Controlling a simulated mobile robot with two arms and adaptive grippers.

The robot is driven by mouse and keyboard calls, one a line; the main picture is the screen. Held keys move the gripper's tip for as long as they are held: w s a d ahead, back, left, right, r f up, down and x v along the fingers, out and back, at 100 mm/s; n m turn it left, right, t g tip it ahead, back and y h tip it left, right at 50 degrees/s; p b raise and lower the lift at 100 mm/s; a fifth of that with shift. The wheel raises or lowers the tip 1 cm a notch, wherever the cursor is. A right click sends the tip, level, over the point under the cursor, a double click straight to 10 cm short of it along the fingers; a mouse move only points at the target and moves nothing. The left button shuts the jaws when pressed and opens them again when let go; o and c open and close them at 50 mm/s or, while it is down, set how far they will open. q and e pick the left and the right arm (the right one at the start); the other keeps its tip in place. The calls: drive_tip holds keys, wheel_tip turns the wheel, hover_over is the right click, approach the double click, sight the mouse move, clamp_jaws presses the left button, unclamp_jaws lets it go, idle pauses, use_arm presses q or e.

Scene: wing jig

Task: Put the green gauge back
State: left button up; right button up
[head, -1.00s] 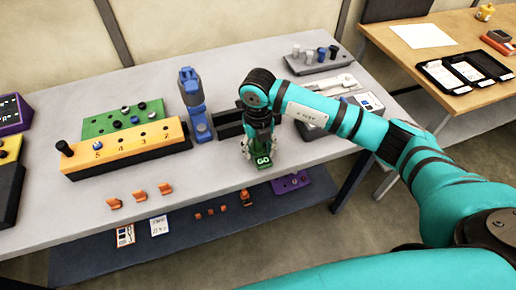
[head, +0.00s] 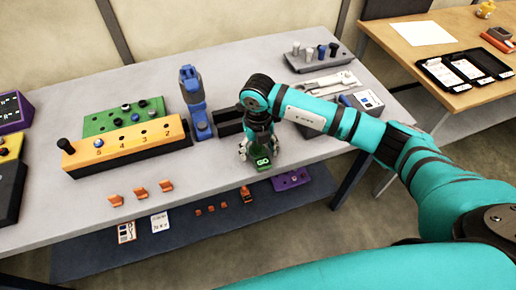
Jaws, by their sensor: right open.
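The green gauge (head: 262,162), marked "GO", lies on the grey table near its front edge. My right gripper (head: 259,152) is directly above it, pointing down, with its fingers open on either side of the gauge's upper part. The gripper hides part of the gauge, and I cannot tell whether the fingers touch it. My left gripper is not in view.
A yellow block (head: 120,148) with numbered holes and a green board (head: 98,123) stand at the left. A blue tool (head: 193,100) and a dark holder (head: 229,121) stand just behind the gripper. Orange clips (head: 140,192) lie near the front edge.

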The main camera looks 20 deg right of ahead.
drive_tip(key=shift+r+b, duration=0.35)
drive_tip(key=shift+r, duration=0.15)
wheel_tip(320, 180, up, 11)
drive_tip(key=b, duration=0.2)
drive_tip(key=shift+r+b, duration=0.1)
drive_tip(key=shift+b, duration=0.3)
